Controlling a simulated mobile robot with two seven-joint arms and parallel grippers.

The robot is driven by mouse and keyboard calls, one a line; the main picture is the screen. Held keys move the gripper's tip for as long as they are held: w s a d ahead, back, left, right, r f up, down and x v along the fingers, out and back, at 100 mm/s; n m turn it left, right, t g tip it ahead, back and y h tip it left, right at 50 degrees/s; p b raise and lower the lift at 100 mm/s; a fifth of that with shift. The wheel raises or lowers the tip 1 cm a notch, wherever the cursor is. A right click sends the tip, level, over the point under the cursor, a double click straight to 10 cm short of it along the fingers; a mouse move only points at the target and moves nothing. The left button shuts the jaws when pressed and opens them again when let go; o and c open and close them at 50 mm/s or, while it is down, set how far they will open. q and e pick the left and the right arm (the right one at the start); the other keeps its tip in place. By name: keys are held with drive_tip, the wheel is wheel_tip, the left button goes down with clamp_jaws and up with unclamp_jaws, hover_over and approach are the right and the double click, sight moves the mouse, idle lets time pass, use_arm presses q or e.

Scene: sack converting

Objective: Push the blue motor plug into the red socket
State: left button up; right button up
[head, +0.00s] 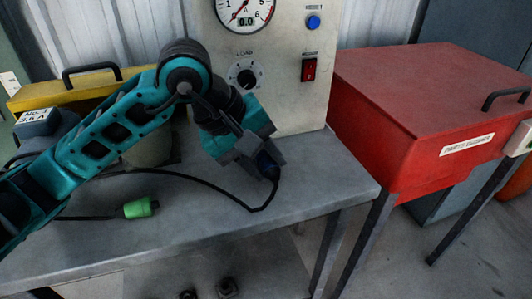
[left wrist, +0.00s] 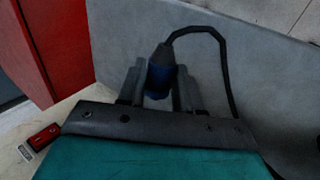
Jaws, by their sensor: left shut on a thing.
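The blue motor plug (head: 268,166) is between the fingers of my left gripper (head: 261,161), in front of the cream control panel and above the grey bench. In the left wrist view the plug (left wrist: 161,73) sits between both fingers of the left gripper (left wrist: 158,88), with its dark cable end pointing away from the gripper. The black cable (head: 263,207) bends down from the plug and runs left along the bench. I cannot make out a red socket in either view. My right gripper is not in view.
The cream panel (head: 290,105) carries a gauge (head: 245,12), a knob (head: 246,74), a red switch (head: 309,69) and a blue button (head: 313,22). A green plug (head: 140,207) lies on the bench (head: 200,235). A red box (head: 400,120) stands right; a yellow case (head: 60,92) is behind my arm.

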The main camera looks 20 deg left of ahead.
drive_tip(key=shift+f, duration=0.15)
use_arm(q)
drive_tip(key=shift+s+f+b, duration=0.1)
drive_tip(key=shift+f+b, duration=0.05)
drive_tip(key=shift+b, duration=0.3)
drive_tip(key=shift+w+a+b, duration=0.35)
drive_tip(key=shift+w+a, duration=0.25)
drive_tip(key=shift+w, duration=0.35)
drive_tip(key=shift+w+a+b, duration=0.3)
drive_tip(key=shift+w+a, duration=0.3)
drive_tip(key=shift+w, duration=0.3)
drive_tip(key=shift+w+a, duration=0.45)
drive_tip(key=shift+w, duration=0.2)
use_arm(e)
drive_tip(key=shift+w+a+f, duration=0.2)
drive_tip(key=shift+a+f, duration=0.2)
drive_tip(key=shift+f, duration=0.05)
use_arm(q)
drive_tip(key=shift+b, duration=0.8)
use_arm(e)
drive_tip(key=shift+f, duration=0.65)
use_arm(q)
drive_tip(key=shift+w+a, duration=0.55)
drive_tip(key=shift+w, duration=0.3)
drive_tip(key=o, duration=1.1)
